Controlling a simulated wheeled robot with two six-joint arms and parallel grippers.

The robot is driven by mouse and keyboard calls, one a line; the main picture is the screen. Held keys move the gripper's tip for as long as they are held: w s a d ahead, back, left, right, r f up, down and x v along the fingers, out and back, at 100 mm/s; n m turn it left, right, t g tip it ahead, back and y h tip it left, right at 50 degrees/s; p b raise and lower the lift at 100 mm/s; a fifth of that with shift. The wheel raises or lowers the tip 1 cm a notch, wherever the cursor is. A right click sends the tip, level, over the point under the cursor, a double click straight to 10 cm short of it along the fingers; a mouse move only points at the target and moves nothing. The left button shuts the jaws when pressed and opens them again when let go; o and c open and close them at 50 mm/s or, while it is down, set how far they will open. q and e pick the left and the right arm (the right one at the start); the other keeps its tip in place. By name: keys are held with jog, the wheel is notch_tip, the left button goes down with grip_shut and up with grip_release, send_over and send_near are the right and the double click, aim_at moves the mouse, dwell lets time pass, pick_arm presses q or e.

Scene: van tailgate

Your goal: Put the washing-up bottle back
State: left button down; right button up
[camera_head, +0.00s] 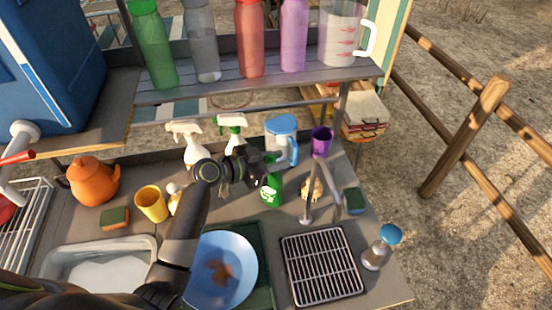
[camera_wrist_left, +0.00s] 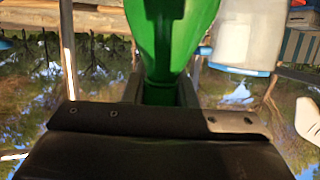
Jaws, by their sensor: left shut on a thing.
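The green washing-up bottle (camera_head: 270,190) is upright at the back middle of the counter, below the shelf. My left gripper (camera_head: 266,172) reaches over the counter and is shut on its upper part. In the left wrist view the green bottle (camera_wrist_left: 172,35) fills the top middle, between the fingers. The gripper hides part of the bottle, and I cannot tell whether its base touches the counter. My right gripper is not in view.
Two spray bottles (camera_head: 188,143), a blue-lidded jug (camera_head: 280,128) and a purple cup (camera_head: 321,142) stand behind the gripper. A tap (camera_head: 309,200), a brush (camera_head: 313,184) and a sponge (camera_head: 354,201) are to the right.

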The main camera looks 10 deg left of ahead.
pick_arm(q)
jog(key=c, duration=1.6)
grip_release()
jog(key=shift+f, duration=0.15)
jog(key=o, duration=0.4)
jog(key=shift+b+v, duration=1.7)
jog(key=shift+v, duration=4.4)
jog(key=shift+d, duration=0.1)
